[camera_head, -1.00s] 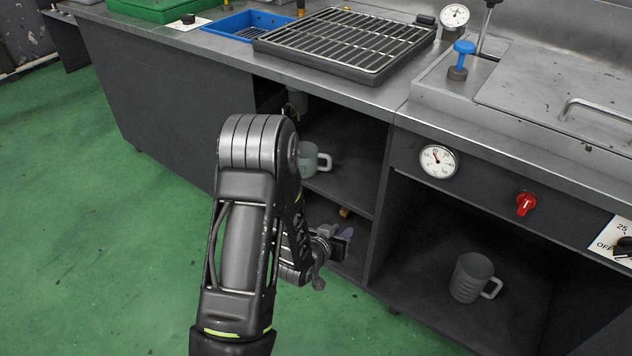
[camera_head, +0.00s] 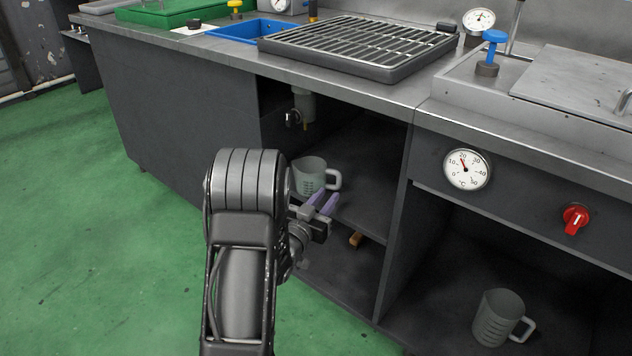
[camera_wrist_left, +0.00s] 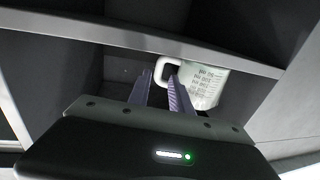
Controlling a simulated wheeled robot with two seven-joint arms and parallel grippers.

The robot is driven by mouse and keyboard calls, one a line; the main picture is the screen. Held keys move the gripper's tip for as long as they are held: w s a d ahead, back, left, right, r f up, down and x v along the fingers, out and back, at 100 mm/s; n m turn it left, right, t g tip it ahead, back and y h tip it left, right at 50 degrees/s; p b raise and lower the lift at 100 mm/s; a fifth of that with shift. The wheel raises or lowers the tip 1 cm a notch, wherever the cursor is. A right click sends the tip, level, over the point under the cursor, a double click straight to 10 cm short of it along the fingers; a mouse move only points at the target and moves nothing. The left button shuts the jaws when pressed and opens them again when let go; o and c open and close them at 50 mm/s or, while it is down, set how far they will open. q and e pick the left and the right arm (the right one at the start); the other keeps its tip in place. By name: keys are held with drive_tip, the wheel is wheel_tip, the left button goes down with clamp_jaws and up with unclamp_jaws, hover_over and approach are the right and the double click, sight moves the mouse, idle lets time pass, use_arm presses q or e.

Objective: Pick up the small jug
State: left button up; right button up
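The small jug (camera_head: 309,176) is light grey-green with a handle on its right. It stands upright on the cabinet's middle shelf (camera_head: 362,213). My left gripper (camera_head: 325,199) has purple fingers and is just in front of and below the handle side of the jug. In the left wrist view the jug (camera_wrist_left: 208,86) shows its printed scale, and its handle lies just beyond the fingertips of the left gripper (camera_wrist_left: 160,74). The fingers are apart with nothing held. Whether they touch the handle cannot be told. My right gripper is not in view.
A larger grey jug (camera_head: 497,318) stands in the lower right compartment. A pipe fitting with a valve (camera_head: 303,106) hangs above the small jug. A brown block (camera_head: 356,239) lies in the lower compartment. The shelf right of the small jug is clear.

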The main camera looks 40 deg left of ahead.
sight(338, 183)
use_arm(q)
drive_tip(key=shift+w+a, duration=0.1)
drive_tip(key=shift+w, duration=0.5)
drive_tip(key=b+x, duration=0.2)
drive_tip(key=x, duration=0.2)
drive_tip(key=shift+w+f, duration=0.1)
drive_tip(key=shift+w, duration=0.5)
drive_tip(key=shift+c, duration=0.3)
clamp_jaws()
idle(0.8)
